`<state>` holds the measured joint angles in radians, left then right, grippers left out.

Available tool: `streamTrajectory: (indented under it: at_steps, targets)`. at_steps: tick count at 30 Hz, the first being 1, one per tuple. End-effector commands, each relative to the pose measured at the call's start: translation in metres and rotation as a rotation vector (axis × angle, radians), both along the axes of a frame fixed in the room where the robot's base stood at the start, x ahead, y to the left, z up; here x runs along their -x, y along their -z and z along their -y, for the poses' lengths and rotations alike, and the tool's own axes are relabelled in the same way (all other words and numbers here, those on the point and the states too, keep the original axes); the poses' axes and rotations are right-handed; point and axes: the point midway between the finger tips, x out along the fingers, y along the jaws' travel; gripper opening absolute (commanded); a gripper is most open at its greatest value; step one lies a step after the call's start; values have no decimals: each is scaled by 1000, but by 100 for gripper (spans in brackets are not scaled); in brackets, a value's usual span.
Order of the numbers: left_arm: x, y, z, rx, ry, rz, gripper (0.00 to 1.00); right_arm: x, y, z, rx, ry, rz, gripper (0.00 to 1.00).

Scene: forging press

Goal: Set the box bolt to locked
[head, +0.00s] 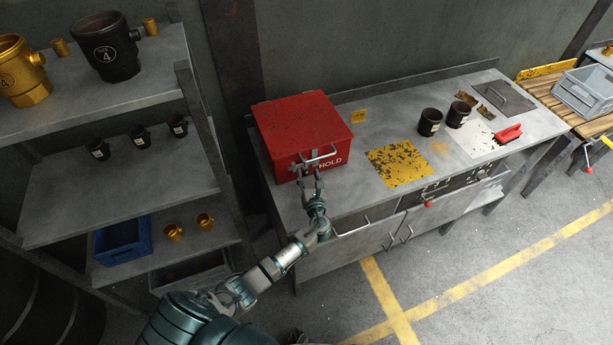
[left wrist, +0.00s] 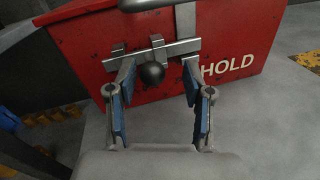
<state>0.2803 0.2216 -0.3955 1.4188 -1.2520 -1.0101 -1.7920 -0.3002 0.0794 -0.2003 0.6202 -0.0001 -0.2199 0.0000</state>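The red box (head: 285,118) with a closed lid and the word HOLD stands at the left end of the grey workbench; its front also shows in the left wrist view (left wrist: 235,42). A grey metal bolt (left wrist: 180,50) lies across its front in a bracket, with a dark round knob (left wrist: 152,74) hanging below the bar. A lid handle (left wrist: 150,4) is above it. My left gripper (head: 313,184) is in front of the bolt. Its blue-padded fingers are open, one each side of the knob, with gaps visible. My right gripper is not in view.
The grey workbench (head: 355,145) holds a yellow worn patch (head: 398,165), two dark cups (head: 430,122) and a red-handled tool (head: 508,134) to the right. A shelf rack (head: 115,195) with cups and a blue crate (head: 122,240) stands left. Bench surface beside the box is clear.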

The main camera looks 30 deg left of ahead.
Motion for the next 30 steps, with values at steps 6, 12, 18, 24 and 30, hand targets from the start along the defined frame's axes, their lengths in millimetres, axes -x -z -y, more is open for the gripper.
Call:
streamTrajectory:
  at_steps: [6, 12, 18, 24, 30]
  targets:
    - [4, 1, 1, 0, -1, -1, 51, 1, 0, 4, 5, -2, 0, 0]
    - [30, 2, 23, 5, 1, -2, 51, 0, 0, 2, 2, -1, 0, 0]
    - [64, 2, 51, 3, 1, -2, 51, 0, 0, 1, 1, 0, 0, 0]
    - [86, 2, 70, 1, 0, -3, 51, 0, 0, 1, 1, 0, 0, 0]
    - [93, 2, 75, 0, 0, -2, 51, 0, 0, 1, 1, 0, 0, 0]
